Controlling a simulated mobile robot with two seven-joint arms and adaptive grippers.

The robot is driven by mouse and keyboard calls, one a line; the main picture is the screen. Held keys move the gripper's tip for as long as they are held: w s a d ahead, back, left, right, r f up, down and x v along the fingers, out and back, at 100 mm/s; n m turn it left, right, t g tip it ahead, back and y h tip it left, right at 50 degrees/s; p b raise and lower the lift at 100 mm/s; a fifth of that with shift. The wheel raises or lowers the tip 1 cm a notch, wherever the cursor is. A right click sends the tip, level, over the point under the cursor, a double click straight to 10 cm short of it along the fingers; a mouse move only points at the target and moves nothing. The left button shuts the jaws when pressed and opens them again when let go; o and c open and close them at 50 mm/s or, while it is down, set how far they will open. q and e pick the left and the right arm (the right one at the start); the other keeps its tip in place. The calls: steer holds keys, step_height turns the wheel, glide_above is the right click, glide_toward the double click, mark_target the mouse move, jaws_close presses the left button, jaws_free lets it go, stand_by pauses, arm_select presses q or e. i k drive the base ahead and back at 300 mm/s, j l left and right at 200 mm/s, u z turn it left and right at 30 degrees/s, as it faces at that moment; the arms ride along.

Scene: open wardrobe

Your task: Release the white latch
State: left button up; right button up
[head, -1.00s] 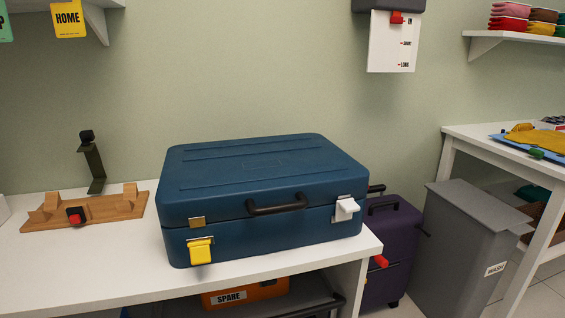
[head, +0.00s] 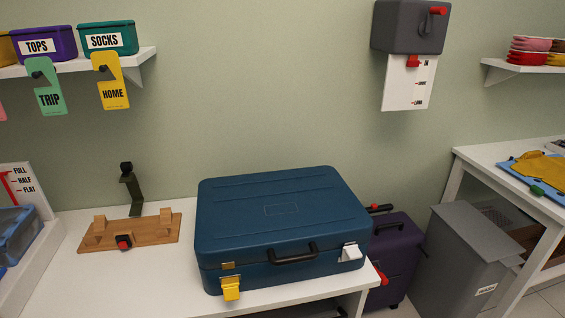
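A blue suitcase (head: 285,215) lies closed on the white bench, its black handle (head: 292,254) facing front. The white latch (head: 350,252) is on the right of its front face and sticks outward. A yellow latch (head: 231,288) is on the left of the front face and hangs down below a brass plate. Neither of my grippers shows in the head view.
The white bench (head: 75,280) has bare room left of the suitcase. A wooden board (head: 150,232) with a dark upright bracket stands there. A purple suitcase (head: 398,258) and a grey bin (head: 462,255) stand to the right. A grey box with a red lever (head: 410,30) hangs on the wall.

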mark_target(351, 252)
steer(key=k+j+z, duration=0.15)
steer(key=j, duration=0.3)
steer(key=k+j+z, duration=0.15)
steer(key=k+j, duration=0.15)
steer(key=k+j+z, duration=0.15)
steer(key=j, duration=0.35)
steer(key=k, duration=0.1)
